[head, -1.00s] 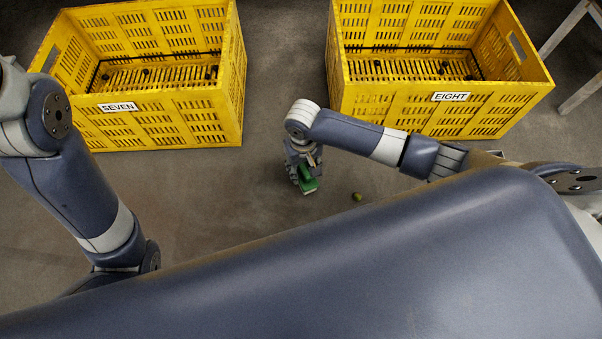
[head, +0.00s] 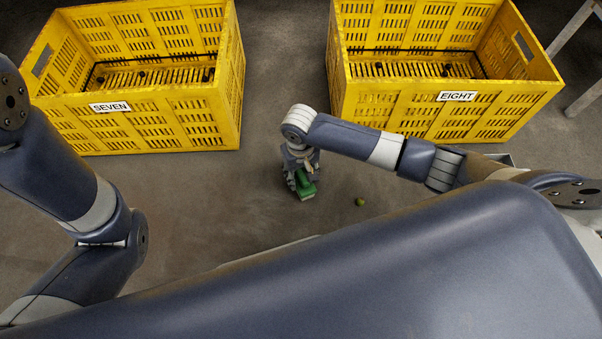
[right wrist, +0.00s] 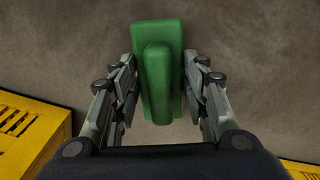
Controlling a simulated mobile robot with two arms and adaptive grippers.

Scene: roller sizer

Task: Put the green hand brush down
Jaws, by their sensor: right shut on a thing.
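The green hand brush (head: 306,188) is in my right gripper (head: 301,178), below the right wrist in the head view. In the right wrist view the brush (right wrist: 158,60) lies lengthwise between the two fingers of the gripper (right wrist: 160,90), which are shut on it from both sides. Grey floor shows around it. I cannot tell whether the brush touches the floor. My left arm is at the left of the head view, but its gripper is out of the picture.
A yellow crate labelled SEVEN (head: 160,130) stands at the back left, and one labelled EIGHT (head: 410,112) at the back right. A small green round thing (head: 360,202) lies on the floor right of the brush. A pale table leg (head: 585,95) stands at the far right. Floor between the crates is clear.

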